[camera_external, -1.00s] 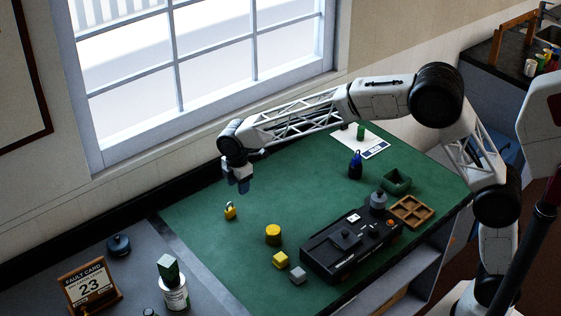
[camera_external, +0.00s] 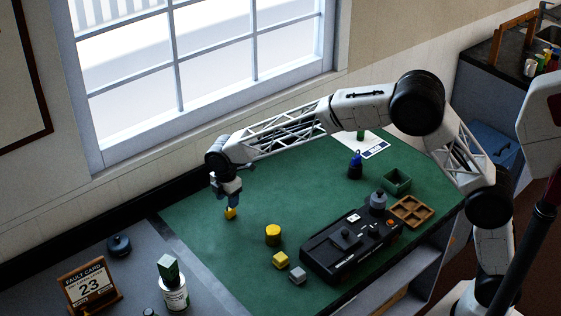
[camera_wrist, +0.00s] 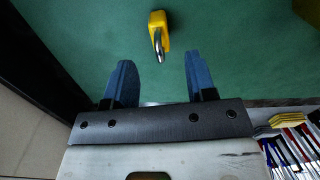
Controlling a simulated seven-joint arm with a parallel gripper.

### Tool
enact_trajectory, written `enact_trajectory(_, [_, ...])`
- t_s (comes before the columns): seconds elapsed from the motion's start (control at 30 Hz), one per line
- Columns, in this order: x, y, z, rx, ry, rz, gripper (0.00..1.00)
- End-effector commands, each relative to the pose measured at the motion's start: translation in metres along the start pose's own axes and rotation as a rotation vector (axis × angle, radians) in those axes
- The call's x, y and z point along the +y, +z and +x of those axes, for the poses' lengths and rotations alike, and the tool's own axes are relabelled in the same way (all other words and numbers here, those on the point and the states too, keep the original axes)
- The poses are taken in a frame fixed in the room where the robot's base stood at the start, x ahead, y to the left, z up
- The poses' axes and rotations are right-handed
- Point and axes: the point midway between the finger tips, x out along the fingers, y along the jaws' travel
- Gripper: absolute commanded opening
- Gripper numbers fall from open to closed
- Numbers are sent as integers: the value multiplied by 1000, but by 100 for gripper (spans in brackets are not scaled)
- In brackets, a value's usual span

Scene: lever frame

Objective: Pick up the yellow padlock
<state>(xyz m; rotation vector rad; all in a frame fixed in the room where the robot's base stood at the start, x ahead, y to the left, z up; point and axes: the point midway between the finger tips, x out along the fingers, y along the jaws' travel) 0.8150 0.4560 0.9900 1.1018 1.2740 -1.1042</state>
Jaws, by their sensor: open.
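The yellow padlock (camera_external: 230,213) lies on the green mat near the window side, just under my gripper (camera_external: 232,205). In the wrist view the padlock (camera_wrist: 158,24) is at the top, with its yellow body away from me and its metal shackle pointing toward my gripper (camera_wrist: 158,72). My two blue fingers are spread apart, and nothing is between them. The padlock lies beyond the fingertips in that view, roughly in line with the gap. In the external view my gripper hides the upper part of the padlock.
A yellow cylinder (camera_external: 273,235), a yellow cube (camera_external: 280,260) and a grey cube (camera_external: 298,275) stand to the right. The mat around the padlock is clear.

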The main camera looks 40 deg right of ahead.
Motion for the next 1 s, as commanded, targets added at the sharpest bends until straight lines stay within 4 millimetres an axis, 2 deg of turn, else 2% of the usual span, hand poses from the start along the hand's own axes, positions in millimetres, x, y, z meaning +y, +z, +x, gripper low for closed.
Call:
enact_trajectory(0.53, [0,1,10,0,1,0,51])
enact_trajectory(1.0, [-1,4,54,1,1,0,51])
